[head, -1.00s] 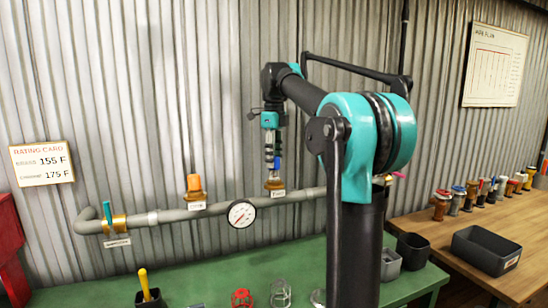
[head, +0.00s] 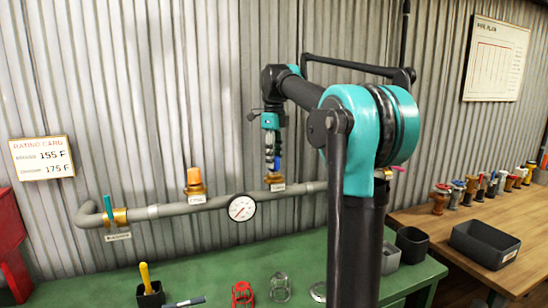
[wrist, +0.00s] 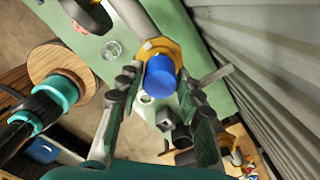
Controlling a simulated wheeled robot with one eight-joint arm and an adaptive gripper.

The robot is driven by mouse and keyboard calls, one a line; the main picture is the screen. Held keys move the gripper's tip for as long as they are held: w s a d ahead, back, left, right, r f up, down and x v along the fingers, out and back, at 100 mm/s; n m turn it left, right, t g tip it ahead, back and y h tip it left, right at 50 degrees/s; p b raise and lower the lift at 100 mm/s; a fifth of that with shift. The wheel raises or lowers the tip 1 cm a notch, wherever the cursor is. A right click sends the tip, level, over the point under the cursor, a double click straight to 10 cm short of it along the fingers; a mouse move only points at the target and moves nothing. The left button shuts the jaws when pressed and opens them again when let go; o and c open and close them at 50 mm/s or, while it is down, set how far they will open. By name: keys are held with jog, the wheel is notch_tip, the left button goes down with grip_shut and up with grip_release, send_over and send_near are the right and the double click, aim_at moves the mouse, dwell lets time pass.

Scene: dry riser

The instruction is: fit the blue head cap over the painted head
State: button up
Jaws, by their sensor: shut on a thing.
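The blue head cap (head: 277,163) is between the fingers of my gripper (head: 271,158), directly above a brass head (head: 273,178) on the grey pipe. In the wrist view the blue cap (wrist: 161,78) shows between the two dark fingers of my gripper (wrist: 158,92). The brass fitting (wrist: 166,48) shows around and behind it. My gripper is shut on the cap, pointing down. The cap's lower edge is at or just above the head; I cannot tell whether they touch. Any paint on the head is hidden or too small to see.
An orange-topped brass head (head: 194,181) stands to the left on the pipe (head: 165,211), near a gauge (head: 242,208). A red cage (head: 242,293) and a clear cage (head: 280,287) are on the green bench (head: 210,275). The corrugated wall (head: 150,100) is close behind.

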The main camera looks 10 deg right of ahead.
jog(key=shift+f, duration=0.5)
jog(key=o, duration=0.8)
notch_tip(320, 180, up, 12)
dwell(0.4)
